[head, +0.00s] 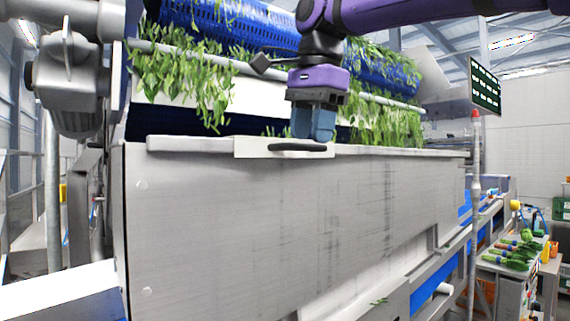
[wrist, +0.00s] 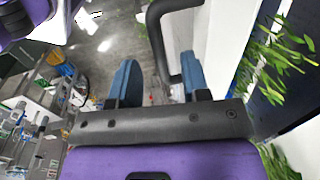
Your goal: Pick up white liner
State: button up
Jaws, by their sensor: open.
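The white liner (head: 250,146) appears to be the pale panel lapping over the top edge of the grey metal tank, with a black handle (head: 300,148) on its front. In the wrist view its white face (wrist: 228,40) is at upper right, and the dark handle (wrist: 155,40) loops out from it. My gripper (head: 313,138) points down just above the handle. In the wrist view my gripper (wrist: 158,85) is open, and part of the handle shows between the two blue fingers. I cannot tell whether either finger touches it.
The grey metal tank wall (head: 270,225) fills the front. Behind the liner are blue rollers (head: 390,75) with leafy greens (head: 185,80) hanging down. A pole with a red-topped lamp (head: 476,130) and a side table with greens (head: 510,258) stand at right.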

jog(key=f, duration=0.5)
jog(key=shift+w+a+f, duration=0.1)
jog(key=shift+w+a, duration=0.2)
jog(key=shift+w, duration=0.1)
jog(key=shift+c, duration=0.4)
grip_shut()
